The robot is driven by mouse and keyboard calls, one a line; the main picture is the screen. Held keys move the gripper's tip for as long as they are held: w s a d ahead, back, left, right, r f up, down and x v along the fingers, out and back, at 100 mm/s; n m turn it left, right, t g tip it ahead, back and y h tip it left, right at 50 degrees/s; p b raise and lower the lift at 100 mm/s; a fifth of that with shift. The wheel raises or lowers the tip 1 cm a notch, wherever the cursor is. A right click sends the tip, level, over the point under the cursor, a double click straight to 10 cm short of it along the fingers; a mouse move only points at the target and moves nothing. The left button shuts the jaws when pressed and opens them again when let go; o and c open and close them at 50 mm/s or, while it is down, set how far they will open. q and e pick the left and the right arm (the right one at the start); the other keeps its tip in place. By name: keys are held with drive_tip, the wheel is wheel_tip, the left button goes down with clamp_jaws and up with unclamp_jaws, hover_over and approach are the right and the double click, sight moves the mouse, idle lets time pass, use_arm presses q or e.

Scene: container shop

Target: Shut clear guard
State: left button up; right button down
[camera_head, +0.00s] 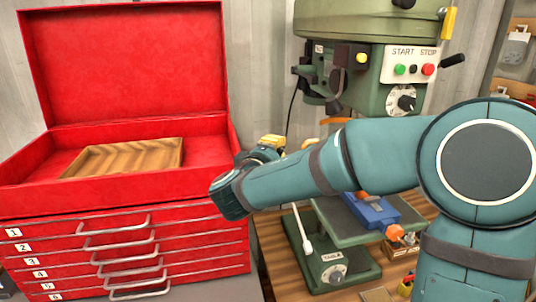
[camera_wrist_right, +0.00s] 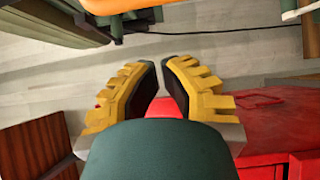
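I cannot clearly make out a transparent guard panel. A narrow orange piece (camera_head: 334,121) shows below the head of the green drill press (camera_head: 352,30), partly hidden by my right arm; I cannot tell if it belongs to the guard. An orange part (camera_wrist_right: 115,4) is also cut off at the top of the right wrist view. My right gripper (camera_head: 285,142) is near the tool chest's right edge, left of the press. In the right wrist view its yellow fingers (camera_wrist_right: 160,72) have a narrow gap at the tips, with nothing seen held. My left gripper is out of view.
An open red tool chest (camera_head: 125,225) holding a wooden tray (camera_head: 125,157) fills the left. A blue vise (camera_head: 372,212) sits on the press table beneath my forearm. Small orange-topped items (camera_head: 397,233) stand on the wooden bench right of it.

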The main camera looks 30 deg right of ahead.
drive_tip(key=s, duration=0.1)
drive_tip(key=s+d, duration=0.1)
drive_tip(key=s, duration=0.1)
drive_tip(key=shift+s+d+p, duration=0.25)
drive_tip(key=shift+d+p, duration=0.05)
drive_tip(key=shift+d, duration=0.05)
drive_tip(key=shift+s, duration=0.1)
